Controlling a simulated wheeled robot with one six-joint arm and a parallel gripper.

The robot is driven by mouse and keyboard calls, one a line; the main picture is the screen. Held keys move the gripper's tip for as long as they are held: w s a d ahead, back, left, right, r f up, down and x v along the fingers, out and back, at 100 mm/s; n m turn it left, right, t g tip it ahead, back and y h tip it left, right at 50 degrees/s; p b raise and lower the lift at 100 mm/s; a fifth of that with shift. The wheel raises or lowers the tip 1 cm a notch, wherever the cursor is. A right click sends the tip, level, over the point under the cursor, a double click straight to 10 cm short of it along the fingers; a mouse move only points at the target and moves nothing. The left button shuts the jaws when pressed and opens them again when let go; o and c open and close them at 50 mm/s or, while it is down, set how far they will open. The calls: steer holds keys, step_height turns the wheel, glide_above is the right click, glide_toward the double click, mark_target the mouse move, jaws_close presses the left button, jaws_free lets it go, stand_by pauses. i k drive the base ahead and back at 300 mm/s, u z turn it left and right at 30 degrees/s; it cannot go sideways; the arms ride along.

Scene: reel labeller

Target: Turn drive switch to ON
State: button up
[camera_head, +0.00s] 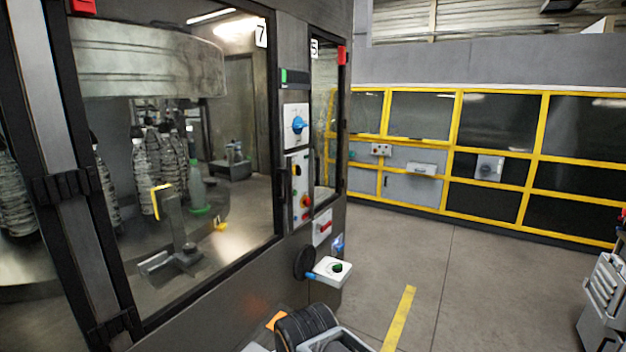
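No label that reads as the drive switch is legible, so I cannot tell which control it is. On the post of the machine at centre, a white plate carries a blue rotary knob (298,125). Below it, a light control panel (291,191) has a dark switch (297,168) and small coloured buttons, including a red one (306,201). Lower right, a white plate carries a red handle (325,227). The positions of these switches are too small to read. My gripper cannot be made out; dark and grey parts at the bottom centre seem to be my arm.
A white box with a green button (336,268) juts out beside a black round handwheel (304,263). Glass doors enclose bottles on the left. A yellow-framed enclosure (455,140) stands at the back. Grey floor with a yellow stripe (400,318) is open at centre right.

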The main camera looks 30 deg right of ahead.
mark_target(296, 168)
steer(key=u, duration=0.05)
steer(key=k, duration=0.65)
steer(key=z, duration=1.15)
steer(key=i, duration=1.45)
steer(key=u, duration=0.35)
